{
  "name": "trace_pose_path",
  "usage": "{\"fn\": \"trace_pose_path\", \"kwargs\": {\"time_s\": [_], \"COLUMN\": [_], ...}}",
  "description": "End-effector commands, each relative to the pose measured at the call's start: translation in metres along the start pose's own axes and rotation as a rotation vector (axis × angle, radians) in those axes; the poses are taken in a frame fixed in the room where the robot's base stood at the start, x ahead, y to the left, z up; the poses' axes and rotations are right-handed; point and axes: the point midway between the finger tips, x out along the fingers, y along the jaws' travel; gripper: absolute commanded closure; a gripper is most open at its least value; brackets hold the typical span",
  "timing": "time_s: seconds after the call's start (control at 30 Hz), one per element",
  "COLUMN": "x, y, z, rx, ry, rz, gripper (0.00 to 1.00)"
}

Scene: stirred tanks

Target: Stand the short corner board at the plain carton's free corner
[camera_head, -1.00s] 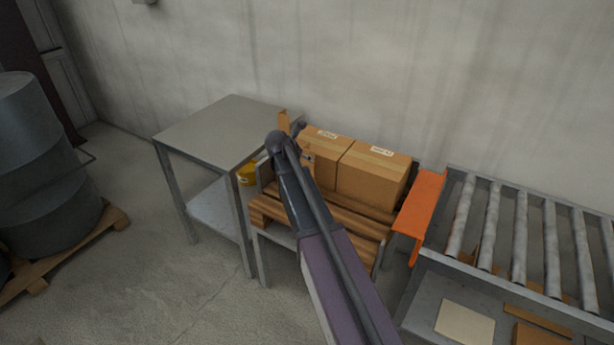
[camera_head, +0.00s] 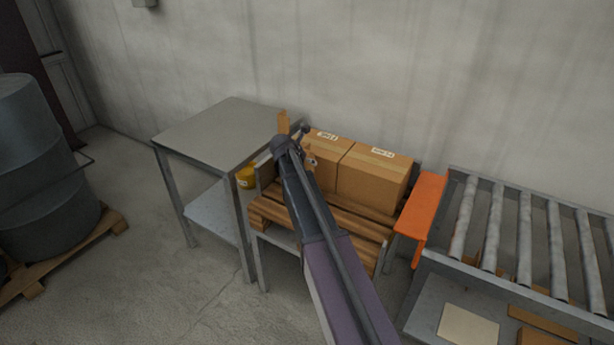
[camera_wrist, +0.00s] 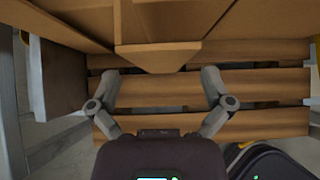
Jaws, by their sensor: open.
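In the wrist view my gripper (camera_wrist: 159,74) is open, with one finger on each side of a tan, angled piece (camera_wrist: 160,57) that looks like the short corner board. A small gap shows between it and each fingertip. Tan carton faces (camera_wrist: 60,18) lie around and behind it; whether it touches them I cannot tell. In the head view two taped cartons, left (camera_head: 328,152) and right (camera_head: 374,172), stand side by side on a wooden pallet (camera_head: 345,218). My arm covers part of the left carton and hides most of my gripper. A tan upright board (camera_head: 283,123) shows behind my arm.
A grey metal table (camera_head: 215,130) stands left of the pallet, with a yellow container (camera_head: 246,177) between. An orange plate (camera_head: 420,207) and a roller conveyor (camera_head: 520,230) are at the right. The wall is close behind.

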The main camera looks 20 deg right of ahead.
Motion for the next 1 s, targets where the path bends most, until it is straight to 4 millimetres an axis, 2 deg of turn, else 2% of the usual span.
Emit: {"fn": "trace_pose_path", "kwargs": {"time_s": [0.1, 0.3, 0.97, 1.0], "x": [0.015, 0.029, 0.031, 0.031], "y": [0.000, 0.000, 0.000, 0.000], "z": [-0.003, -0.002, -0.001, -0.001], "rx": [0.001, 0.001, 0.000, 0.000], "ry": [0.000, 0.000, 0.000, 0.000], "rz": [0.000, 0.001, 0.001, 0.001], "gripper": [0.00, 0.00, 0.00, 0.06]}}
